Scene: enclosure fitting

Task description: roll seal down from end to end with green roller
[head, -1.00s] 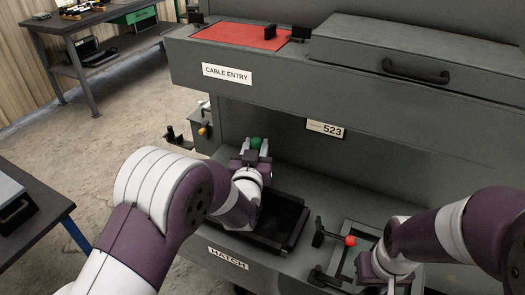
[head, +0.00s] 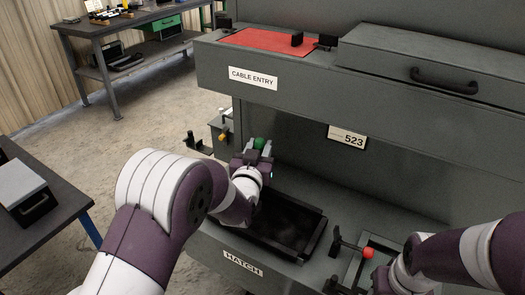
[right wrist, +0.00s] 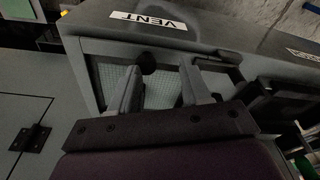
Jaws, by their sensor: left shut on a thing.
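My left gripper (head: 256,154) is shut on the green roller (head: 260,143), near the back left corner of the hatch opening. The hatch (head: 315,241) is a dark opening with a raised black rim, above the label HATCH. I cannot make out the seal apart from that rim, nor whether the roller touches it. My right gripper (right wrist: 160,88) is open at the vent, with a dark round knob (right wrist: 147,62) showing just beyond its fingers. In the head view its fingers are mostly hidden by my right arm.
A red-tipped lever (head: 367,253) stands on a black clamp right of the hatch. The CABLE ENTRY shelf with a red panel (head: 262,41) and a handled grey box (head: 430,55) overhangs behind. A side bench (head: 35,195) stands left, with open floor between.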

